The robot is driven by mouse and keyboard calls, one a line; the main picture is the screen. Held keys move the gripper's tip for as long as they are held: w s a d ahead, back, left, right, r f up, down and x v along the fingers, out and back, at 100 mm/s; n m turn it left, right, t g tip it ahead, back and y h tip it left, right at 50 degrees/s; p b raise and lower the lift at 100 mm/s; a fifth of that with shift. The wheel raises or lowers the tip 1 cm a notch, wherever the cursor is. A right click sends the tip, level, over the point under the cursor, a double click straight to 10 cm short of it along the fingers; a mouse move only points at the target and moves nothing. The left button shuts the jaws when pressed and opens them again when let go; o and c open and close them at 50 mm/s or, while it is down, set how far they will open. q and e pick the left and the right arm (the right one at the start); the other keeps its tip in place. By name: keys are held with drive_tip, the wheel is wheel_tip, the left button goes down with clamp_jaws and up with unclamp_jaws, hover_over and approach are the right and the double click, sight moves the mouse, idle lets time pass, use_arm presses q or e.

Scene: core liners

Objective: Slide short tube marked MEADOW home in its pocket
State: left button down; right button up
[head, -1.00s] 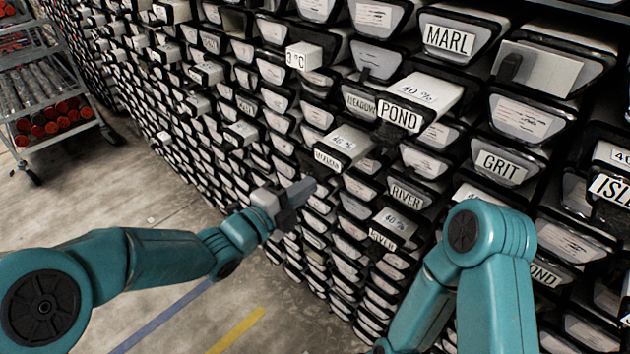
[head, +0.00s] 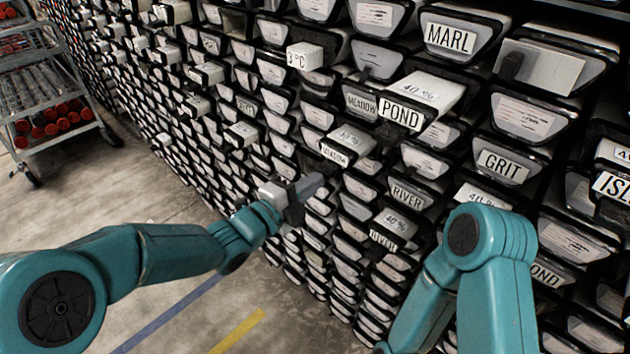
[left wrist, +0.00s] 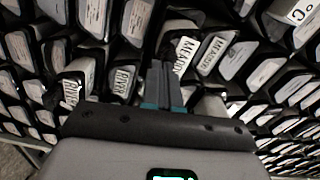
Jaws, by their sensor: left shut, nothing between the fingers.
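A short tube with a MEADOW label (head: 335,154) sticks out of its pocket in the rack, with 40 % written on its top. Its face also shows in the left wrist view (left wrist: 184,54), beside a second MEADOW label. My left gripper (head: 308,186) is shut and empty. Its fingertips are just below and left of the tube's face in the head view; I cannot tell whether they touch it. The fingers also show in the left wrist view (left wrist: 162,85). My right gripper is not in view; only its arm shows.
Tubes labelled POND (head: 400,114) and RIVER (head: 383,241) jut out near the short tube. Another MEADOW label (head: 360,104) sits above it, left of POND. A cart (head: 50,110) stands at the far left.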

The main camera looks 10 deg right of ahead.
use_arm(q)
drive_tip(key=shift+w+d, duration=0.2)
drive_tip(key=shift+d, duration=0.15)
drive_tip(key=b+v, duration=0.1)
drive_tip(key=v, duration=0.2)
drive_tip(key=shift+a+b, duration=0.1)
drive_tip(key=shift+b, duration=0.3)
drive_tip(key=shift+s, duration=0.1)
